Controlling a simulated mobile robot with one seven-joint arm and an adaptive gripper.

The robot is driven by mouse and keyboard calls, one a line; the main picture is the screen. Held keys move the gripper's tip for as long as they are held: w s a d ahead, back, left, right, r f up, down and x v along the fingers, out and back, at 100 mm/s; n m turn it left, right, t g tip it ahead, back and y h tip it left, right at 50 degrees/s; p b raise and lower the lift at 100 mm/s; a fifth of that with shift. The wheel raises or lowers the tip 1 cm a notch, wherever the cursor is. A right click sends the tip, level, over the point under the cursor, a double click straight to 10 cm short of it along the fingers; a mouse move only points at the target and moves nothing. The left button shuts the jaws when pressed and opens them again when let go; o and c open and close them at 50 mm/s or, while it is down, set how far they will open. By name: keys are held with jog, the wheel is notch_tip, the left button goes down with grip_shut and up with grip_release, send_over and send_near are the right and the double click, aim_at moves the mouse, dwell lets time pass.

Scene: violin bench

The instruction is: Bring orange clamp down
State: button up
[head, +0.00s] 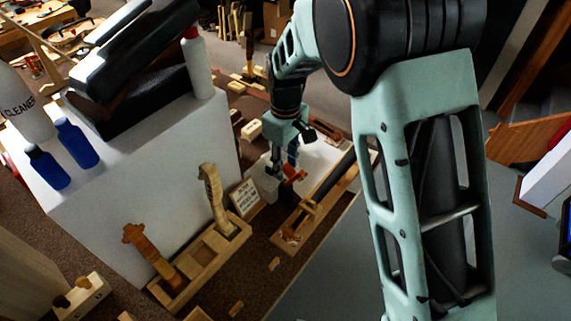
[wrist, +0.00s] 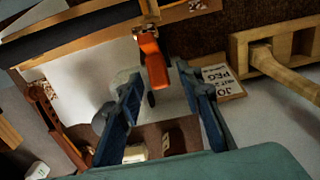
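The orange clamp (head: 293,174) shows small in the head view, right beside my gripper's fingertips. In the wrist view the orange clamp (wrist: 152,60) lies between and just beyond the two blue fingertips, with a dark end pointing toward me. My gripper (wrist: 160,78) is open, with a visible gap between each finger and the clamp. In the head view my gripper (head: 281,168) points down over the bench, and its fingers partly hide what is behind them. I cannot tell how the clamp is supported.
A wooden tray (head: 205,262) with tools standing in it is left of my gripper, by a small lettered sign (head: 245,197). A long wooden holder (head: 318,208) lies to the right. A large white box (head: 150,175) with bottles and a dark case on top stands at left.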

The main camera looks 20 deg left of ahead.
jog(key=shift+f, duration=0.25)
grip_shut()
